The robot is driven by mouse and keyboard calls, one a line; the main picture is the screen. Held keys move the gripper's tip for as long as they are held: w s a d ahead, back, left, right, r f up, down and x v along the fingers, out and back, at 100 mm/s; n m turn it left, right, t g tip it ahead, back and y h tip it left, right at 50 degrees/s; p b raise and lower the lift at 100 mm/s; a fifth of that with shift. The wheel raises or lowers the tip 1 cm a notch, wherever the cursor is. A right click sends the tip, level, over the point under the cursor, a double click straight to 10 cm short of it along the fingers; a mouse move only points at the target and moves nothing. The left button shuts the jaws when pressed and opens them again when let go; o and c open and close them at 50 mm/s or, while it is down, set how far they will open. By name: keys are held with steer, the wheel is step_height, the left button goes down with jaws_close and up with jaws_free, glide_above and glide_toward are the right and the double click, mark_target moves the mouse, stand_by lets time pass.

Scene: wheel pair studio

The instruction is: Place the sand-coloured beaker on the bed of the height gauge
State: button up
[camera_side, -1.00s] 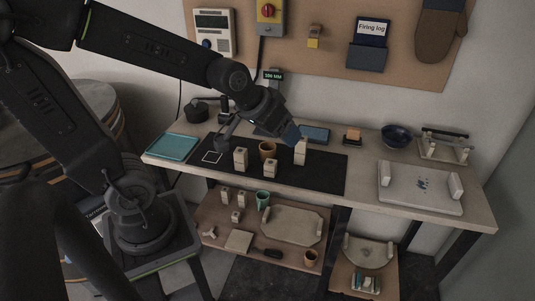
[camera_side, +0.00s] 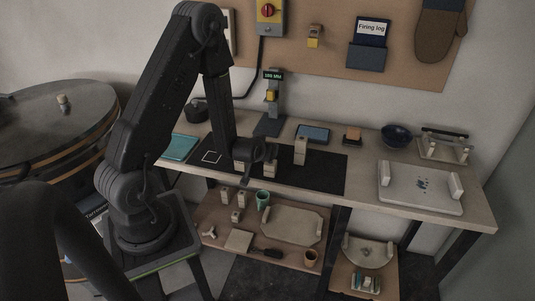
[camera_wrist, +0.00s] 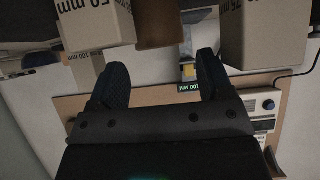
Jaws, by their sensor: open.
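In the wrist view, a tan beaker (camera_wrist: 160,24) stands beyond my fingertips, between two labelled blocks; its far part is cut off by the frame edge. My gripper (camera_wrist: 162,76) is open, with nothing between its fingers. In the side view my gripper (camera_side: 246,178) is low over the front of the black mat, and my wrist hides the beaker there. The height gauge (camera_side: 272,98), a dark post with a green readout and a yellow part, stands at the back of the bench. Its dark bed (camera_side: 268,126) looks bare. The gauge also shows in the wrist view (camera_wrist: 188,72).
A taller block (camera_side: 300,150) and a shorter one (camera_side: 270,170) stand on the black mat (camera_side: 322,172). In the wrist view, blocks flank the beaker at left (camera_wrist: 95,25) and right (camera_wrist: 262,35).

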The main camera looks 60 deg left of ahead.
steer(key=x, duration=0.6)
steer(key=shift+w+a+f, duration=0.1)
steer(key=shift+f, duration=0.05)
steer(key=c, duration=0.8)
steer(key=shift+c, duration=0.2)
